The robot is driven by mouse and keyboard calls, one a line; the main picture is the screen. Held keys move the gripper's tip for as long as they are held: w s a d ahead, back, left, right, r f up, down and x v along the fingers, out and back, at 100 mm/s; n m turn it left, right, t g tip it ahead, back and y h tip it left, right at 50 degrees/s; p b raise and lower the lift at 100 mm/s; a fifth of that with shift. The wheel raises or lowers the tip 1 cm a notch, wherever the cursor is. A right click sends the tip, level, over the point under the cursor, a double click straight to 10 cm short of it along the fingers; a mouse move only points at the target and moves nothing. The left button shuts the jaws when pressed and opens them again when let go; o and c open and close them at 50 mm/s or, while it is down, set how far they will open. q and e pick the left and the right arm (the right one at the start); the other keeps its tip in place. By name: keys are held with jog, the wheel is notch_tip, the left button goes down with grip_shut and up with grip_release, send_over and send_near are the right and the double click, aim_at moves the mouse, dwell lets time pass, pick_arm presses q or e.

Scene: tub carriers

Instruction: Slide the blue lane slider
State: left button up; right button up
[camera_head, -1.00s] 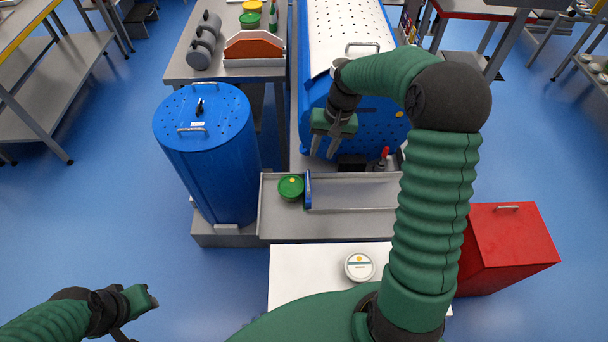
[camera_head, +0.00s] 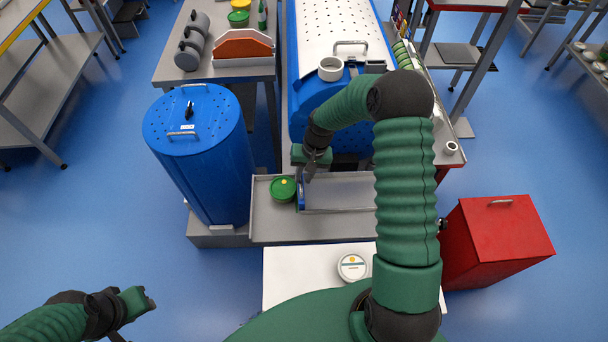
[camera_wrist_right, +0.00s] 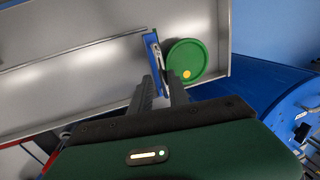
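The blue lane slider (camera_head: 301,192) is a narrow upright blue plate across the grey tray (camera_head: 262,228), just right of a green round tub (camera_head: 283,189). In the right wrist view the slider (camera_wrist_right: 150,42) has a small metal handle, and the green tub (camera_wrist_right: 186,62) is beside it. My right gripper (camera_head: 308,178) points down at the slider. In the wrist view its two dark fingers (camera_wrist_right: 162,82) are apart, with their tips close to the handle; I cannot tell whether they touch it. My left gripper (camera_head: 142,302) is far off at the lower left, its fingers unclear.
A blue perforated drum (camera_head: 205,165) stands left of the tray, and a large blue machine (camera_head: 310,95) stands behind it. A white tub (camera_head: 353,267) sits on a white surface (camera_head: 300,280) in front. A red bin (camera_head: 495,240) is at the right.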

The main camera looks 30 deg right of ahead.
jog(key=shift+c, duration=1.2)
jog(key=shift+a+r, duration=0.1)
jog(key=shift+a, duration=0.15)
grip_shut()
jog(key=shift+w+a, duration=0.1)
jog(key=shift+a, duration=0.35)
jog(key=shift+d, duration=0.25)
